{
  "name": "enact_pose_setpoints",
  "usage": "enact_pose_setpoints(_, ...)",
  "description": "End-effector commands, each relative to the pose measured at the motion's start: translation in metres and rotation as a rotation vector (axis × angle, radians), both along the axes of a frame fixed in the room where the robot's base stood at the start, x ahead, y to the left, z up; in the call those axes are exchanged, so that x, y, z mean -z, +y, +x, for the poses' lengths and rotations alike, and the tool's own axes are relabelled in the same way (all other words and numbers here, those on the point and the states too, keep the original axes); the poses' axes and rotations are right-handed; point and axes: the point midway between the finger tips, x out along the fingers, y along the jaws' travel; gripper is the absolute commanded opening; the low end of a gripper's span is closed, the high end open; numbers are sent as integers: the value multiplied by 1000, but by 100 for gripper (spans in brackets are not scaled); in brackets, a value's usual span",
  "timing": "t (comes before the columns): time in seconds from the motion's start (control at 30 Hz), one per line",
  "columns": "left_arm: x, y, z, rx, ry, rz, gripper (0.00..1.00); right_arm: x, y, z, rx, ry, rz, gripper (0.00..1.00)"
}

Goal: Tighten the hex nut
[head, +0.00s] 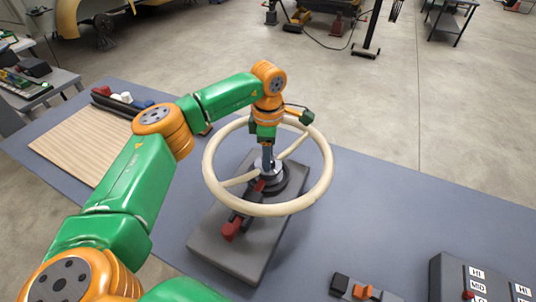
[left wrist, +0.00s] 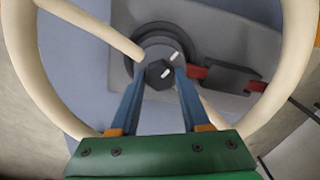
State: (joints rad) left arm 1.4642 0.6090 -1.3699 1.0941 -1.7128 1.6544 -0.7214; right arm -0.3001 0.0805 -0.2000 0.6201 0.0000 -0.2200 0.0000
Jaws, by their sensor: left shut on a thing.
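A cream steering wheel (head: 318,190) with two spokes sits over a dark round hub on a grey base plate (head: 232,262). The dark hex nut (left wrist: 160,72) is at the wheel's centre in the left wrist view, with a white mark on it and another white mark on the hub beside it. My left gripper (head: 267,163) points down at the hub from above. Its two blue fingers are shut on the nut, one on each side, as the left wrist view (left wrist: 160,80) shows. In the head view the fingers mostly hide the nut. My right gripper is not in view.
A dark bar with a red end (head: 231,230) lies on the base plate below the wheel. A wooden board (head: 80,145) and a dark tray (head: 118,106) are at the left of the blue-grey table. Labelled boxes (head: 480,282) stand at the lower right. The table right of the wheel is clear.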

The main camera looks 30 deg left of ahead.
Motion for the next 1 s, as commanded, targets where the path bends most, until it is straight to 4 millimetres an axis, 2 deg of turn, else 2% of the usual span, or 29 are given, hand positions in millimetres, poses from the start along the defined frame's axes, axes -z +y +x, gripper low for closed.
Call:
enact_pose_setpoints(0.4, -1, 0, 0, 6, -2, -1, 0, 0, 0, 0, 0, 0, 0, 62)
enact_pose_setpoints(0.43, -1, 0, 0, 6, -2, -1, 52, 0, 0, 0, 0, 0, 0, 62)
enact_pose_setpoints(0.5, 0, 0, 0, 6, -2, -1, 71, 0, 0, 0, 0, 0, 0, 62)
enact_pose_setpoints(0.53, 0, 0, 0, 6, -1, -1, 77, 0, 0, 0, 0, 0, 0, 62)
enact_pose_setpoints(0.83, -1, 0, 0, 5, -1, -1, 77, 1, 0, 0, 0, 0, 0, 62)
enact_pose_setpoints(0.93, -14, 0, 2, 5, -6, -1, 77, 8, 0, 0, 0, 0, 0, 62)
enact_pose_setpoints(1.0, -30, 0, 2, 4, -8, 0, 77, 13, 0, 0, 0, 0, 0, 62)
